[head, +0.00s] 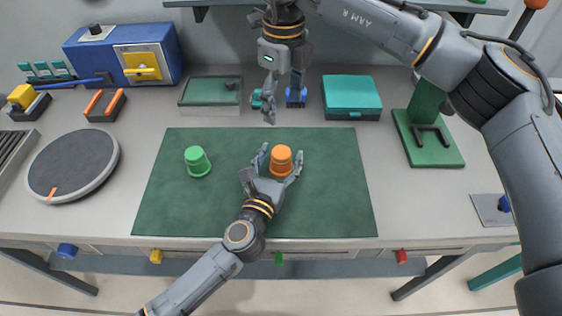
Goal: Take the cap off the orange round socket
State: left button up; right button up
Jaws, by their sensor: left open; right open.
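The orange round socket (281,169) stands upright on the green mat (330,210), with a lighter orange top that looks like its cap (282,152). My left gripper (279,166) is low at the mat, open, with its fingers on either side of the orange piece; whether they touch it I cannot tell. My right gripper (269,108) is open, empty and pointing down above the far edge of the mat, behind the orange piece. A green round piece (198,162) stands on the mat to the left.
A green box with a teal lid (352,96), small blue parts (296,97) and a green tray (210,92) line the back. A grey turntable (73,165) is at left. A green stand (428,141) is at right. The mat's right side is clear.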

aim_at(282, 152)
pick_arm(q)
jog(key=shift+w+d, duration=0.15)
jog(key=shift+w, duration=0.25)
jog(key=shift+c, duration=0.8)
grip_shut()
pick_arm(e)
jog(key=f, duration=1.4)
jog(key=shift+w+a, duration=0.15)
jog(key=shift+w, duration=0.05)
jog(key=c, duration=1.2)
jog(key=o, duration=1.2)
jog(key=shift+s+f, duration=0.1)
